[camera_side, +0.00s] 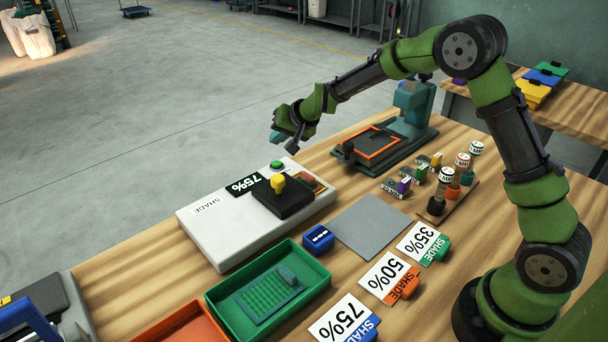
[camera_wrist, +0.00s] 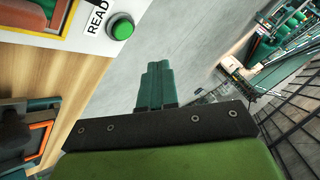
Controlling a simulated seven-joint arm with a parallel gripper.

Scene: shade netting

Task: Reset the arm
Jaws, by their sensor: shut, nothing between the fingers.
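My green arm reaches across the bench from the right in the side view. My gripper (camera_side: 285,136) is held in the air above the far edge of the bench, beyond the white box with the green button. In the wrist view the teal fingers of my gripper (camera_wrist: 156,84) lie together, shut and empty, with grey floor behind them. The green button (camera_side: 277,166) sits on the far end of the white box (camera_side: 220,230). The button also shows in the wrist view (camera_wrist: 121,27), apart from the fingers.
The bench holds a black block with a yellow knob (camera_side: 279,185), a green tray (camera_side: 228,306), a blue block (camera_side: 318,239), a grey mat (camera_side: 370,227) and several shade cards (camera_side: 391,277). A teal press with an orange frame (camera_side: 371,146) stands at the back. Free air surrounds my gripper.

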